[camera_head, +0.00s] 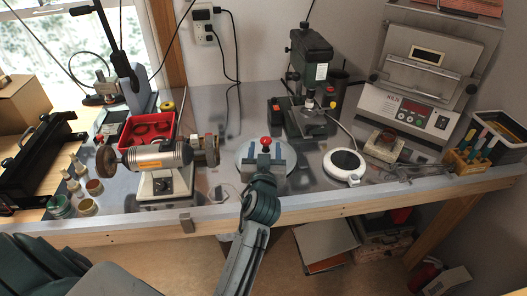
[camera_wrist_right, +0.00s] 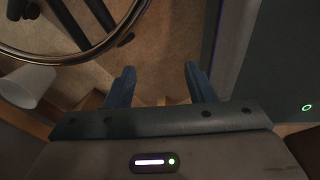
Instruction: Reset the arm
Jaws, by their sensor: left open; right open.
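My left gripper (camera_head: 264,152) is open over the metal workbench (camera_head: 225,113). It is above or at a pale round plate (camera_head: 264,178), and a red knob (camera_head: 266,142) shows between or just behind its fingers. I cannot tell whether the fingers touch the knob. My right gripper (camera_wrist_right: 158,82) is open and empty in the right wrist view, pointing down above the brown floor. It does not show in the head view.
A bench polisher (camera_head: 165,165) and red tray (camera_head: 149,131) stand left of the left gripper. A drill press (camera_head: 309,75), white round device (camera_head: 344,164) and kiln (camera_head: 415,85) stand right. A metal ring (camera_wrist_right: 75,52) and white bin (camera_wrist_right: 28,87) lie near the right gripper.

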